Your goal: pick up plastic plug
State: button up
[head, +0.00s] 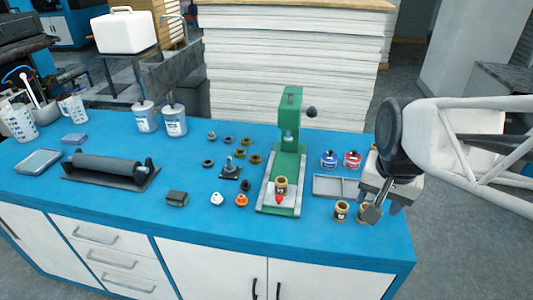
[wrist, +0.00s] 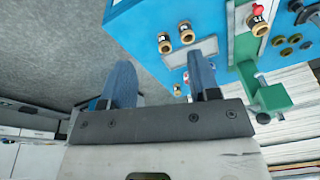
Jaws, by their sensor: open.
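Small plug-like pieces stand near the front middle of the blue bench: a white one (head: 217,198), an orange one (head: 242,200) and a dark one (head: 246,185). I cannot tell which is the plastic plug. A red-tipped piece (head: 279,198) sits with a brass ring (head: 281,184) on the green press's base; it also shows in the wrist view (wrist: 259,24). My gripper (head: 384,212) is open and empty at the bench's right end, near two brass fittings. In the wrist view its two blue-grey fingers (wrist: 163,85) are spread apart with nothing between them.
The green press (head: 291,120) rises mid-bench. A grey divided tray (head: 334,187), brass fittings (head: 341,210) and blue (head: 328,159) and red (head: 352,160) jars stand right of it. Left are dark rings (head: 208,163), a black roller (head: 105,168) and tins (head: 174,121).

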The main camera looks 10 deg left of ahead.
jog(key=w+a+f+m, duration=0.2)
jog(key=w+a+m, duration=0.1)
jog(key=w+a, duration=0.4)
jog(key=m+g, duration=0.2)
jog(key=m, duration=0.6)
send_over(241, 196)
notch_tip(241, 196, down, 15)
jog(key=shift+d+f, duration=0.15)
jog(key=shift+f, duration=0.05)
jog(key=shift+a+f, duration=0.15)
jog(key=shift+a, duration=0.05)
jog(key=shift+f, duration=1.3)
jog(key=shift+s+d+f, duration=0.1)
jog(key=shift+f, duration=2.5)
